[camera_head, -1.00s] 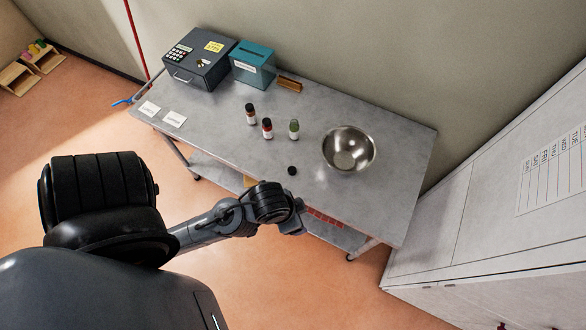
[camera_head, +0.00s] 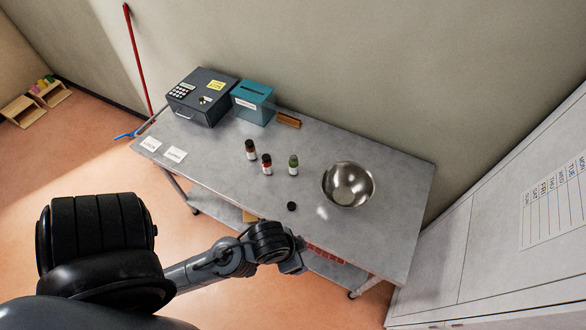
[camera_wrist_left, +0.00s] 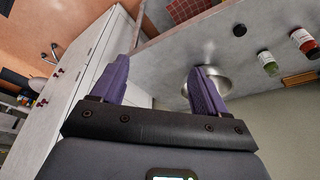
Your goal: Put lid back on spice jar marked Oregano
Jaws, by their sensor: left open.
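Three spice jars stand on the metal table (camera_head: 230,165). Two have black lids: a brown jar (camera_head: 250,150) and a red jar (camera_head: 267,165). The green jar (camera_head: 294,166) shows no black lid; its label is too small to read. A loose black lid (camera_head: 291,206) lies on the tabletop in front of it and also shows in the left wrist view (camera_wrist_left: 239,30). My left gripper (camera_wrist_left: 160,70) has two purple fingers, spread apart and empty. In the head view my left arm reaches to the table's front edge, its gripper mostly hidden. My right gripper is not in view.
A steel bowl (camera_head: 348,184) stands right of the jars. A grey cash box (camera_head: 202,97), a teal box (camera_head: 253,102) and a brown block (camera_head: 288,120) line the back. Two white cards (camera_head: 175,154) lie at left. The front tabletop around the lid is mostly clear.

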